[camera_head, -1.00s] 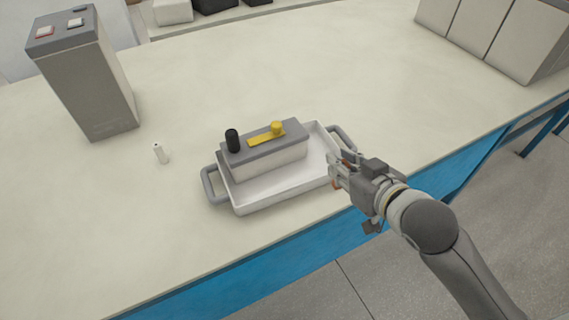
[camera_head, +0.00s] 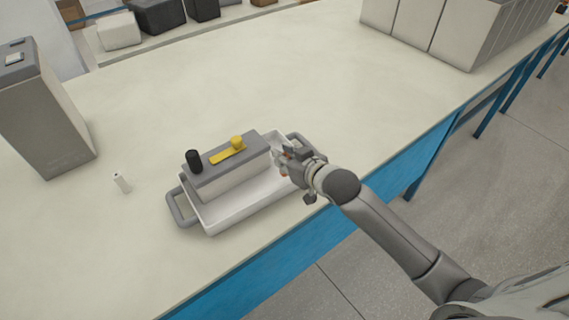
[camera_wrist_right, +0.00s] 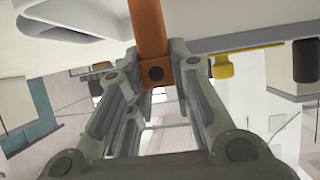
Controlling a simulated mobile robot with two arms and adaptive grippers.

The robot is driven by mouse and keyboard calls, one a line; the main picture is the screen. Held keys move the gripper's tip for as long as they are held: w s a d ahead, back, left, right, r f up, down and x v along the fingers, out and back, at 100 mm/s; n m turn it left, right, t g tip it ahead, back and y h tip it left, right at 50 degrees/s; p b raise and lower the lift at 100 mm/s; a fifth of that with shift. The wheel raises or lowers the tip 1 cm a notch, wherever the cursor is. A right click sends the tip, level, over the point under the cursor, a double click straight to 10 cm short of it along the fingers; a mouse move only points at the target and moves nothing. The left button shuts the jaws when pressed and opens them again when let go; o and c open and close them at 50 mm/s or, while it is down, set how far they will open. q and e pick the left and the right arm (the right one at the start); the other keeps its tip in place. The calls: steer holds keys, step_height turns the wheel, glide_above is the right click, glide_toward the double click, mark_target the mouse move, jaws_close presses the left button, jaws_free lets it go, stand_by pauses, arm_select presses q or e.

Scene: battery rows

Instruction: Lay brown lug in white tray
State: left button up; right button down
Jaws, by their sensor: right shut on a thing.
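The brown lug (camera_wrist_right: 148,32) is an orange-brown bar between the fingers of my right gripper (camera_wrist_right: 150,82) in the right wrist view. In the head view my right gripper (camera_head: 281,163) is shut on it at the right end of the white tray (camera_head: 245,207), and only small orange-brown bits of the lug show. I cannot tell whether the lug touches the tray. The tray has grey handles at both ends. My left gripper is out of view.
A grey-topped block (camera_head: 229,176) with a black post (camera_head: 194,161) and a yellow strip with a knob (camera_head: 237,143) sits in the tray. A tall grey battery (camera_head: 45,115) stands at left. The table middle is clear.

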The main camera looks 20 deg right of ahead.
steer(key=shift+w+f, duration=0.3)
steer(key=shift+f, duration=0.05)
steer(key=shift+s+f, duration=0.1)
steer(key=shift+f, duration=1.35)
steer(key=shift+f, duration=0.15)
steer(key=c, duration=1.3)
jaws_free()
steer(key=shift+s+r, duration=0.1)
steer(key=shift+r, duration=0.1)
steer(key=v, duration=1.2)
